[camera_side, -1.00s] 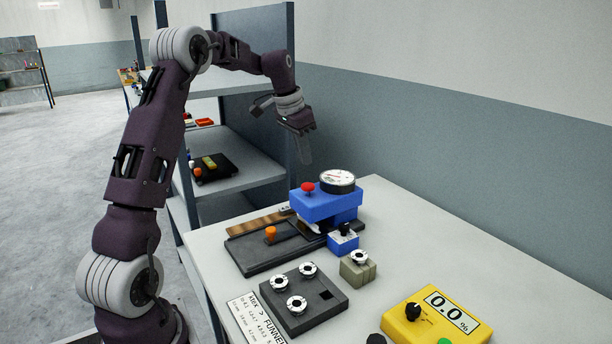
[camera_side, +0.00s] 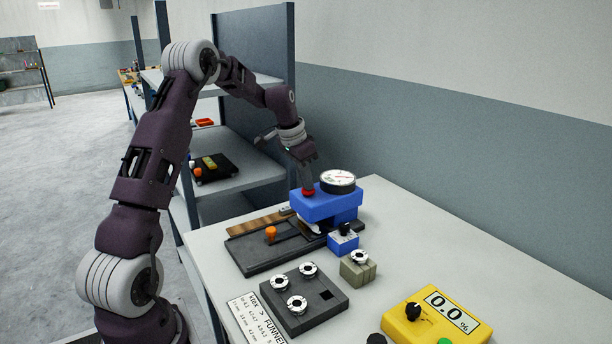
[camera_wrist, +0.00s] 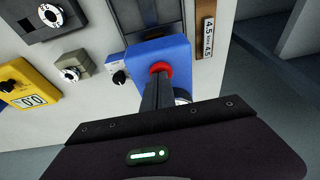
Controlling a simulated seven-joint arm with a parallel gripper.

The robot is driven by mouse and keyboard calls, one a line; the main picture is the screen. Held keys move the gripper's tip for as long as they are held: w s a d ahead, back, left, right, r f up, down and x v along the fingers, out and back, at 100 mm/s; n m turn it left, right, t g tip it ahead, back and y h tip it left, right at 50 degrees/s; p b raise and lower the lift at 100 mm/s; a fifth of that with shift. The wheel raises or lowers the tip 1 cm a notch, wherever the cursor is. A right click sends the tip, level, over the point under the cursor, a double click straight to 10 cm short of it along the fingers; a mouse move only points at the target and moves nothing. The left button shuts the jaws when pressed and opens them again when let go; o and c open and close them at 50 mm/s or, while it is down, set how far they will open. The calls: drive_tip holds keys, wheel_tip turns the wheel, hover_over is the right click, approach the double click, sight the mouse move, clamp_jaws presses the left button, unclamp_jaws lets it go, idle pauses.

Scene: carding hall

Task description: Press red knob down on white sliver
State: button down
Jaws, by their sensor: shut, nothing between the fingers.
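The red knob (camera_side: 308,192) sits on top of a blue press head (camera_side: 322,207), beside a round white dial gauge (camera_side: 338,180). My gripper (camera_side: 308,187) is shut and empty, pointing down with its fingertips right at the top of the knob. In the wrist view the shut fingers (camera_wrist: 161,80) overlap the red knob (camera_wrist: 160,67), whose rim shows around the tips. They look to be touching it, though contact is hard to confirm. The white sliver (camera_side: 310,225) shows only as a small pale patch under the press head; most of it is hidden.
A dark base plate with an orange knob (camera_side: 271,234) extends left of the press. Shelves stand behind.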

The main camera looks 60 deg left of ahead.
drive_tip(key=shift+s+d+f, duration=0.1)
drive_tip(key=shift+f, duration=0.25)
drive_tip(key=w+v, duration=0.1)
drive_tip(key=v, duration=1.3)
drive_tip(key=shift+w+r, duration=0.2)
drive_tip(key=shift+r, duration=0.25)
drive_tip(key=shift+d, duration=0.1)
drive_tip(key=s+d+r, duration=0.2)
drive_tip(key=s+d, duration=0.2)
drive_tip(key=d, duration=0.3)
drive_tip(key=s+d+r+t, duration=0.1)
drive_tip(key=s+d, duration=0.3)
drive_tip(key=d, duration=0.3)
drive_tip(key=s+d+r, duration=0.2)
drive_tip(key=s+d, duration=0.2)
drive_tip(key=d, duration=0.3)
drive_tip(key=s+d+f, duration=0.3)
drive_tip(key=s+d, duration=0.1)
drive_tip(key=s, duration=0.4)
drive_tip(key=s+d+f+t, duration=0.1)
drive_tip(key=s+d+f, duration=0.2)
drive_tip(key=s, duration=0.4)
drive_tip(key=shift+s+d+f, duration=0.35)
drive_tip(key=shift+d+f, duration=0.05)
drive_tip(key=shift+f, duration=0.2)
